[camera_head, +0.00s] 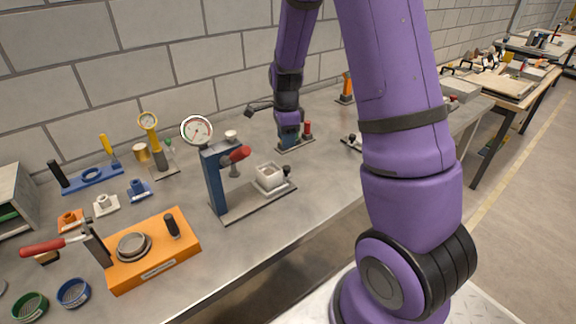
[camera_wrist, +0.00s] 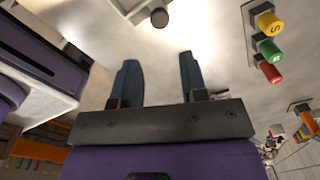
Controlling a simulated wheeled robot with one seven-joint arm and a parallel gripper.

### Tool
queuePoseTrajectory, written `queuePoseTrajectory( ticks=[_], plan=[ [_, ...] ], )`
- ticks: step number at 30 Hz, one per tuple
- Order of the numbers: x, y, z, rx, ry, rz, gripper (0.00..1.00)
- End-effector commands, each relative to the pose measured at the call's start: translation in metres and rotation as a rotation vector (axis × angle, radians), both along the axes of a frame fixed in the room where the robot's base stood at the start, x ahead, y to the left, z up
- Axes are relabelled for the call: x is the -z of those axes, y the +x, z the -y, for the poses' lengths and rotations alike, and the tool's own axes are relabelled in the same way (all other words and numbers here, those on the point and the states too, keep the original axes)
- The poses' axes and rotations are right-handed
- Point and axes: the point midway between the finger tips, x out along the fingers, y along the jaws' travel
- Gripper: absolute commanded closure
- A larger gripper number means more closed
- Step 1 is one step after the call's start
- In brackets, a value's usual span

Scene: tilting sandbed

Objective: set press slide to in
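The press (camera_head: 214,180) has a blue column, a red lever and a round gauge on a grey base plate. Its slide (camera_head: 269,177) is a pale block with a square recess and a dark knob (camera_head: 287,171). The slide sits to the right of the ram, apart from the column, near the plate's outer end. In the wrist view a dark knob (camera_wrist: 159,17), apparently the slide's, shows at the top edge, ahead of the fingertips. My gripper (camera_wrist: 158,62) is open and empty, its fingers apart. In the head view it (camera_head: 290,140) points down, right of and behind the slide.
Yellow, green and red buttons (camera_wrist: 268,48) stand close to my gripper on the wall side. An orange fixture (camera_head: 155,262) is at front left. Bare bench lies between press and gripper.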

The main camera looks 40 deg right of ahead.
Motion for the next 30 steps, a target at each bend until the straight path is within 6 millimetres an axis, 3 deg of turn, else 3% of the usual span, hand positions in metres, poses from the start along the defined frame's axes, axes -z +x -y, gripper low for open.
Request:
queuePoseTrajectory(
  ticks=[5,18,24,30],
  plan=[
    [0.018,0.000,0.000,0.001,0.000,-0.003,0.60],
    [0.090,-0.001,0.000,0.000,0.001,-0.003,0.60],
    [0.104,0.000,0.000,-0.001,0.000,-0.001,0.60],
    [0.106,0.000,0.000,-0.001,0.001,0.000,0.60]
  ],
)
